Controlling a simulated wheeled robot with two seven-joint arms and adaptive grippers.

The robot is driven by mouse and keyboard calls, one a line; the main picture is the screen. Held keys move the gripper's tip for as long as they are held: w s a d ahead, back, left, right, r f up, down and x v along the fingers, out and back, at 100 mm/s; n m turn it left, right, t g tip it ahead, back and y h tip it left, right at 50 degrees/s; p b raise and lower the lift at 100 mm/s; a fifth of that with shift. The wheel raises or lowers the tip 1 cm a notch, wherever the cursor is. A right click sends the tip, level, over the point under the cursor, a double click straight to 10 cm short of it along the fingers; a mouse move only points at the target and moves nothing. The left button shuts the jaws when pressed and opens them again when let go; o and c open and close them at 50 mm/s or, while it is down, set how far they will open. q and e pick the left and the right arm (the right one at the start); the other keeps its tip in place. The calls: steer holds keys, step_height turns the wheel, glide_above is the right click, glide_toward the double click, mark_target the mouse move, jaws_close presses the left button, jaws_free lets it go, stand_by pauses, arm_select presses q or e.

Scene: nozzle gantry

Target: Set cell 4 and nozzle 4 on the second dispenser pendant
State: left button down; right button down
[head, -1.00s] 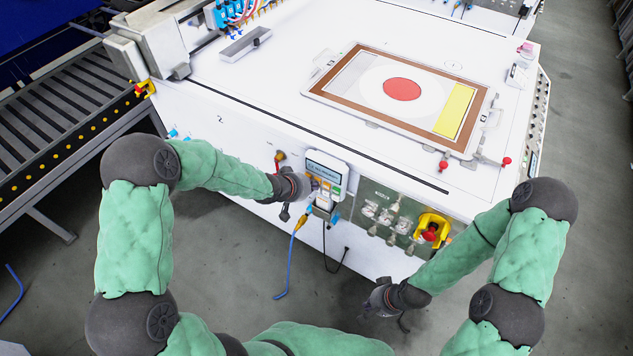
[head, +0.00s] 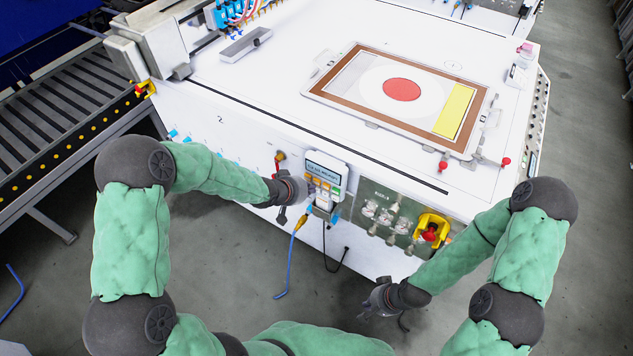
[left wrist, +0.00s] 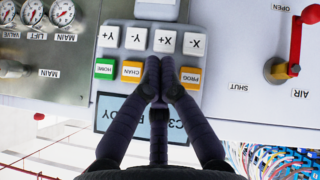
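A grey handheld pendant (head: 329,174) hangs on the white front face of the machine. In the left wrist view the pendant (left wrist: 190,91) is upside down, with white axis keys, a green HOME key (left wrist: 104,69), an orange CHAN key (left wrist: 131,71) and an orange PROG key (left wrist: 190,77). Its display (left wrist: 117,114) is partly hidden by my fingers; "C3" and part of "READY" show. My left gripper (head: 307,186) is at the pendant, its fingers (left wrist: 160,62) together and empty, over the gap between CHAN and PROG. I cannot tell whether they touch. My right gripper (head: 383,311) is open and empty below the panel.
A valve panel (head: 381,211) and a red stop button in a yellow housing (head: 431,229) lie right of the pendant. A red-handled air valve (left wrist: 296,45) and gauges (left wrist: 32,12) flank it in the wrist view. A blue cable (head: 289,263) hangs below. A framed plate (head: 330,85) lies on top.

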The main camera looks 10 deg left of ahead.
arm_select(q)
steer(key=shift+s, duration=0.15)
steer(key=s, duration=0.1)
steer(key=s+a, duration=0.1)
steer(key=s, duration=0.1)
steer(key=s+p, duration=0.1)
steer(key=shift+s+a, duration=0.35)
steer(key=shift+a, duration=0.05)
stand_by(1.9)
steer(key=w+d+n+t, duration=0.2)
steer(key=d+n, duration=0.2)
steer(key=n, duration=0.1)
steer(key=s+a+n+t+y+b, duration=0.2)
steer(key=s+a+n+y, duration=0.2)
steer(key=n+y, duration=0.4)
steer(key=shift+s+a+n+y, duration=0.35)
steer(key=shift+s+n, duration=0.55)
steer(key=shift+n, duration=1.1)
steer(key=shift+d+f, duration=0.1)
